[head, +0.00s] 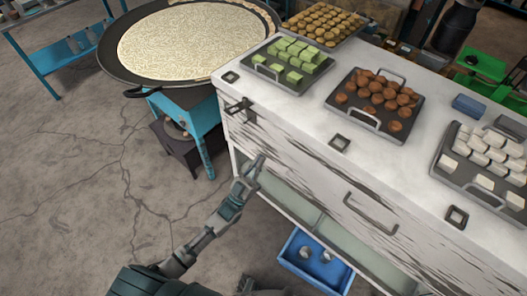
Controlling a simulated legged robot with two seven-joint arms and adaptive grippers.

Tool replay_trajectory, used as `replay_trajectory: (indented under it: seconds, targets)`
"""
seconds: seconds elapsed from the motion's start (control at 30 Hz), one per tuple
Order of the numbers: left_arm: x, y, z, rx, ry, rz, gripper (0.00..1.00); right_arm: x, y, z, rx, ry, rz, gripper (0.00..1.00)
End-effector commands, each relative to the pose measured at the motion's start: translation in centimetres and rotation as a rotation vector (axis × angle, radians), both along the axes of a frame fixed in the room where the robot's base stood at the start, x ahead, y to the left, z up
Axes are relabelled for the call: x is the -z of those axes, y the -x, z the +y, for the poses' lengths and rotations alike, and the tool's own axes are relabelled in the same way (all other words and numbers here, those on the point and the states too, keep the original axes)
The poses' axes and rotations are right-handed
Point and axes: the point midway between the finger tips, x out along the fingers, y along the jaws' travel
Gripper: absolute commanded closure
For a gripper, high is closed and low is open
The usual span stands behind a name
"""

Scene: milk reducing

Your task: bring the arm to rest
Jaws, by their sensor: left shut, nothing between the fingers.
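My left arm comes up from the bottom left in the head view. Its gripper (249,177) is shut and empty, in front of the left end of the white counter's side. It looks close to the counter's front face, but I cannot tell whether it touches. My right gripper does not show clearly; only a dark part of my body is at the bottom edge.
The white counter (300,107) carries trays of green cubes (291,61), brown sweets (376,98) and white cubes (484,157). A large pan (190,42) of milk stands on a blue stand at left. A blue crate (316,262) sits low. Floor at left is clear.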

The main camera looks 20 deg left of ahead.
Motion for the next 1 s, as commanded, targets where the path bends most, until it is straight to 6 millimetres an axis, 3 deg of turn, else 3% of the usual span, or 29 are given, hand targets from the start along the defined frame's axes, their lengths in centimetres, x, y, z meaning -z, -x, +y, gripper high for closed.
replay_trajectory:
  seconds: [0.1, 0.3, 0.57, 0.67, 0.77, 0.87, 1.0]
  targets:
    - [1.6, 1.5, 0.5, -0.001, -0.001, 0.002, 1.0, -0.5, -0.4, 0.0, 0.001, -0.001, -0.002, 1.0]
    - [2.7, 2.5, 1.2, 0.0, 0.002, 0.0, 1.0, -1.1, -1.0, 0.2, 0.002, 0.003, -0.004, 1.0]
    - [2.8, 2.6, 1.2, -0.001, 0.001, 0.003, 1.0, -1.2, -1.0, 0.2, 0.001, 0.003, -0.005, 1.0]
    - [4.5, 2.1, 1.0, -0.01, -0.022, 0.066, 1.0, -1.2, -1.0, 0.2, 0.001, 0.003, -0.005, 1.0]
    - [9.2, 1.0, 0.4, -0.032, -0.083, 0.233, 1.0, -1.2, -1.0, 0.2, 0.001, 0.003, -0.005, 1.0]
    - [16.7, 0.6, 0.0, -0.061, -0.174, 0.49, 1.0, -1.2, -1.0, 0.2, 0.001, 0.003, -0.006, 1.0]
    - [28.3, 3.1, 0.2, -0.096, -0.3, 0.879, 1.0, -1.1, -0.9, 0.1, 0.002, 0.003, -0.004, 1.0]
